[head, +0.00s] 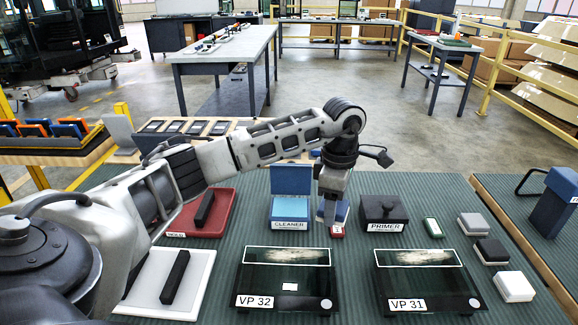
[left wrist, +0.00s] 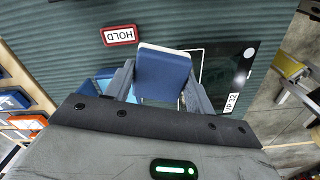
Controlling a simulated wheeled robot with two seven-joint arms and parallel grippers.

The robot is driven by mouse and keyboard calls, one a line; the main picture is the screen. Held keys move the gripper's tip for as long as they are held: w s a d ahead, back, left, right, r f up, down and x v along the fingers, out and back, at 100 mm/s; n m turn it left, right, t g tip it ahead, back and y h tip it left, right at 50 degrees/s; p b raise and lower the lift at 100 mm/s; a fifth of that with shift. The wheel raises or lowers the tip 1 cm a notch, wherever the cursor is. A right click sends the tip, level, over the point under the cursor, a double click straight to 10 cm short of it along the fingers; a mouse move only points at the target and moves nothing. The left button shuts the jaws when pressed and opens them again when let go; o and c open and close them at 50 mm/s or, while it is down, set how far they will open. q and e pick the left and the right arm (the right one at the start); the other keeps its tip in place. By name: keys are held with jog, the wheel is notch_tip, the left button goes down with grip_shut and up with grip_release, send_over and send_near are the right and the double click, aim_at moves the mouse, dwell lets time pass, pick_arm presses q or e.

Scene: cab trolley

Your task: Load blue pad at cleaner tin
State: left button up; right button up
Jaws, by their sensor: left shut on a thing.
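My left gripper (head: 332,212) is shut on a blue pad (head: 344,213), just right of the cleaner tin. In the left wrist view the same blue pad (left wrist: 162,72), with a white edge, sits between the two fingers. The cleaner tin (head: 290,211) is a blue box labelled CLEANER with its lid (head: 291,178) standing open behind it. Part of the tin shows behind the left finger in the wrist view (left wrist: 88,88). A red-framed HOLD tag (left wrist: 120,35) lies on the mat close to the pad. My right gripper is not in view.
A dark PRIMER box (head: 384,209) stands to the right. Glass panels VP 32 (head: 286,281) and VP 31 (head: 428,283) lie in front. A red tray (head: 217,221) with a black bar is left of the tin. Several small blocks (head: 491,250) lie at right.

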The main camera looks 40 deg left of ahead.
pick_arm(q)
jog(key=w+a+n+p, duration=0.2)
jog(key=a+n, duration=0.5)
jog(key=n, duration=1.5)
send_over(290, 207)
jog(key=shift+f, duration=0.6)
notch_tip(290, 207, down, 3)
jog(key=shift+r+b, duration=0.1)
jog(key=shift+b, duration=0.9)
jog(key=shift+f+b, duration=0.65)
jog(key=shift+f, duration=0.05)
jog(key=shift+f+b, duration=0.35)
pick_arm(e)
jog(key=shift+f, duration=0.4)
pick_arm(q)
jog(key=shift+f, duration=0.25)
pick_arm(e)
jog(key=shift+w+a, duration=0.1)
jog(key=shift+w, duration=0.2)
